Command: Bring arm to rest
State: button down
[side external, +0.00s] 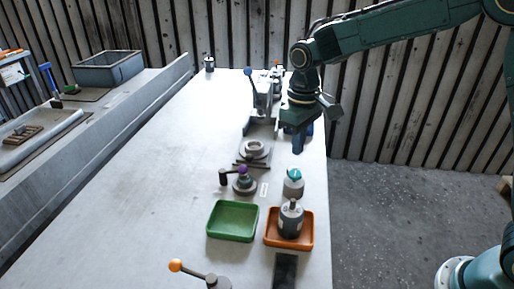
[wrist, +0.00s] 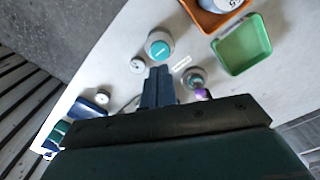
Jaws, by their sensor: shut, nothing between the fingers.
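My gripper (side external: 298,138) hangs over the right edge of the white table (side external: 150,180), with its blue fingers pointing down. It is shut and empty. In the wrist view the closed fingers (wrist: 158,82) show in the middle, with the table beyond them. In the side view the gripper is behind a grey cylinder with a teal top (side external: 293,185), which also shows in the wrist view (wrist: 159,46). The gripper is apart from that cylinder. Part of the bench behind the gripper is hidden by my arm.
A green tray (side external: 232,235) stands empty beside an orange tray (side external: 305,243) holding a grey canister (side external: 291,220). A purple-knobbed fixture (side external: 243,182), a ring-shaped part (side external: 254,149) and a blue-knobbed lever device (side external: 262,95) stand on the table. The table's left half is clear.

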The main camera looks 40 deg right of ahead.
jog(key=shift+s+r, duration=0.1)
jog(key=shift+r, duration=0.05)
jog(key=s+d+r+m+t, duration=0.1)
jog(key=s+d+r+t, duration=0.3)
jog(key=s+r, duration=0.7)
jog(key=s+d+m, duration=0.1)
jog(key=s+d, duration=0.1)
jog(key=s, duration=0.5)
jog(key=s+d+f+m+t, duration=0.1)
jog(key=s+d, duration=0.1)
jog(key=s, duration=0.6)
jog(key=shift+s+d+f+t, duration=0.15)
jog(key=shift+s+d+t, duration=0.1)
jog(key=shift+s+t, duration=0.05)
